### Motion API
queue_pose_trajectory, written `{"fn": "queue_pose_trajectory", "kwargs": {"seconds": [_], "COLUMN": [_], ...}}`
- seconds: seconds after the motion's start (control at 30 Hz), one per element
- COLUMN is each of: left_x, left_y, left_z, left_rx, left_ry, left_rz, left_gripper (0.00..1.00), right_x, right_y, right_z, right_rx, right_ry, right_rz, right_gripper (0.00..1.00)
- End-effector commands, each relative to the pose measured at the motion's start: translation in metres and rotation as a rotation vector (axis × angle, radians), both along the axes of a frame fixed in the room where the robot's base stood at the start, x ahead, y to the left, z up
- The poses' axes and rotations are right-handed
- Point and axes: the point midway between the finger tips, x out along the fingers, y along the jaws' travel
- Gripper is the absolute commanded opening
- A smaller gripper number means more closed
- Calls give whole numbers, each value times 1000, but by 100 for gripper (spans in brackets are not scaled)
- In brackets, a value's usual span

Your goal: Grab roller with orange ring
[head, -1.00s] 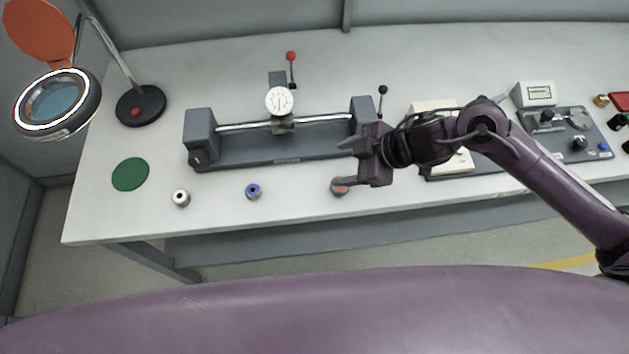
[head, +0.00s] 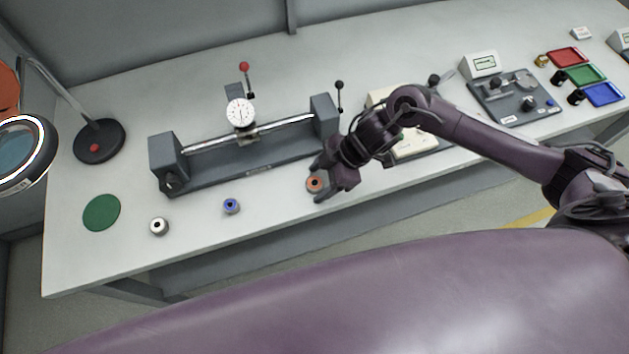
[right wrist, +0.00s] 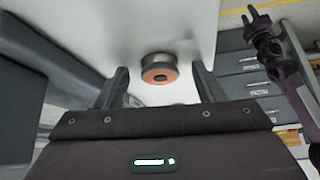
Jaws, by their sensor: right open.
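The roller with the orange ring (head: 314,184) stands on the table in front of the grey bench fixture's right end. My right gripper (head: 319,182) is open at the roller, with its fingers on either side. In the right wrist view the roller (right wrist: 159,72) shows its orange ring and dark centre between the spread fingertips of my right gripper (right wrist: 160,72). I see no finger touching it. My left gripper (right wrist: 257,17) shows small at the upper right of the right wrist view, its fingers apart and empty.
A blue-ringed roller (head: 231,206) and a white-ringed roller (head: 159,226) stand to the left, near a green disc (head: 101,212). The grey fixture (head: 250,165) with a dial gauge (head: 240,112) lies behind. The table's front edge is close in front.

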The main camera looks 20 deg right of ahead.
Motion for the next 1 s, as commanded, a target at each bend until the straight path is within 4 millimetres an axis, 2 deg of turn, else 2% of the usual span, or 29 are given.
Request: {"fn": "queue_pose_trajectory", "kwargs": {"seconds": [0.13,0.17,0.53,0.83,1.0], "left_x": [0,0,0,-1,-1], "left_y": [1,1,1,1,1], "left_z": [0,0,0,0,0], "left_rx": [2,2,2,1,1], "left_ry": [1,1,1,1,2], "left_rz": [2,2,2,2,1], "left_gripper": [36,36,36,36,36], "right_x": [0,0,0,1,1], "right_y": [0,0,0,0,0], "right_z": [0,0,0,2,15], "right_rx": [0,0,0,1,2], "right_ry": [0,0,0,-2,-4], "right_rz": [0,0,-1,-1,0], "right_gripper": [63,60,12,10,10]}}
